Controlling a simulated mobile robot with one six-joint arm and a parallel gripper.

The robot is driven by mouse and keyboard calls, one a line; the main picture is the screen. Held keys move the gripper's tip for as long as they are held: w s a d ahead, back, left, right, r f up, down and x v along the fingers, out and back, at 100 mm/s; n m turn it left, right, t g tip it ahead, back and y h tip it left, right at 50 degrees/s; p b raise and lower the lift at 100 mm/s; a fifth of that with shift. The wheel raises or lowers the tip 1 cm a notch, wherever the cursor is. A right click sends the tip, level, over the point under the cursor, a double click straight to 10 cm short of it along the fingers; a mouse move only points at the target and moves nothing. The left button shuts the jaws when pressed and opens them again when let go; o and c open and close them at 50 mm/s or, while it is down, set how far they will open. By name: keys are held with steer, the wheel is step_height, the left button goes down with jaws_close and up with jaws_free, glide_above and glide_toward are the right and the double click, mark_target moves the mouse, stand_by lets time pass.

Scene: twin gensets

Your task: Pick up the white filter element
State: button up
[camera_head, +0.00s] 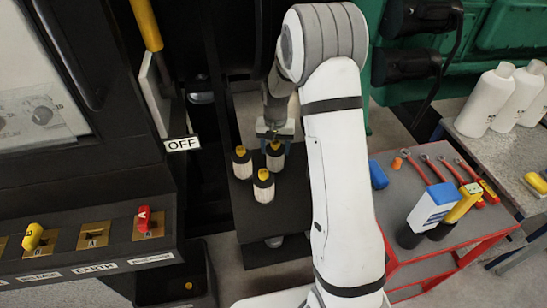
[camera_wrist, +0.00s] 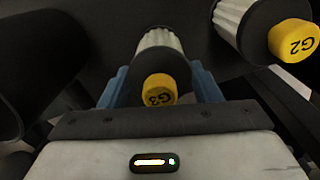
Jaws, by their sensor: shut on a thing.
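Three white filter elements with black ends and yellow caps show in the head view over a dark platform (camera_head: 238,202). My gripper (camera_head: 275,135) is at the rear right filter element (camera_head: 275,162). In the wrist view, its blue fingers are closed on both sides of a white ribbed filter element (camera_wrist: 159,42) whose yellow cap reads G3. I cannot tell whether the held element touches the platform. The other two are a left filter element (camera_head: 242,168) and a front filter element (camera_head: 264,192). The wrist view shows another element, capped G2 (camera_wrist: 237,15), at upper right, clear of the fingers.
A black panel with an OFF sign (camera_head: 182,144) stands left of the platform. At right, a red-edged cart (camera_head: 398,180) carries red-handled tools, a blue block and blue and yellow items. White bottles (camera_head: 487,100) stand on a bench behind it.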

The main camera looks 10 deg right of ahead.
steer(key=shift+r, duration=0.1)
step_height(320, 180, up, 15)
steer(key=shift+f+p, duration=0.1)
steer(key=shift+p, duration=1.05)
